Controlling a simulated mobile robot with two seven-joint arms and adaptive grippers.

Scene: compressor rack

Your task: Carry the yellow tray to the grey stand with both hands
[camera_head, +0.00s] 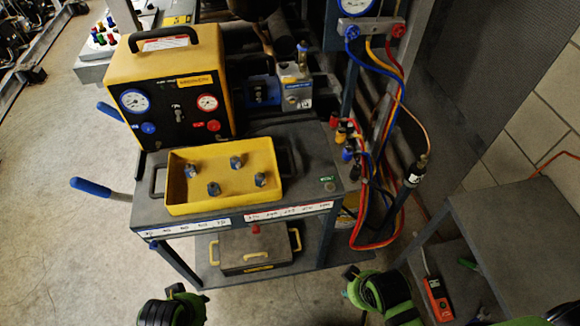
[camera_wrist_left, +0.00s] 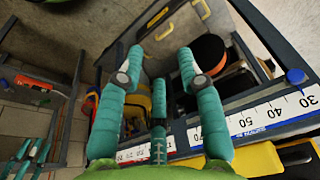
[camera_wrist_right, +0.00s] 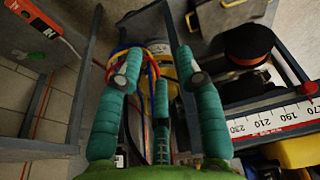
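The yellow tray (camera_head: 222,206) sits flat on top of a grey cart (camera_head: 310,165) in the head view, with several dark fittings standing in it. A grey table (camera_head: 520,235), likely the stand, is at the right; its visible top is bare. My left gripper (camera_head: 174,306) is low in front of the cart, below the tray and apart from it. My right gripper (camera_head: 380,292) is low to the right, between cart and table. In the left wrist view (camera_wrist_left: 160,58) and the right wrist view (camera_wrist_right: 157,62) the fingers are spread and empty.
A yellow gauge case (camera_head: 165,80) stands behind the tray. Colored hoses (camera_head: 372,190) hang at the cart's right side. A grey box with yellow handles (camera_head: 240,262) is on the cart's lower shelf. A blue-gripped handle (camera_head: 90,187) sticks out left. Floor is clear at left.

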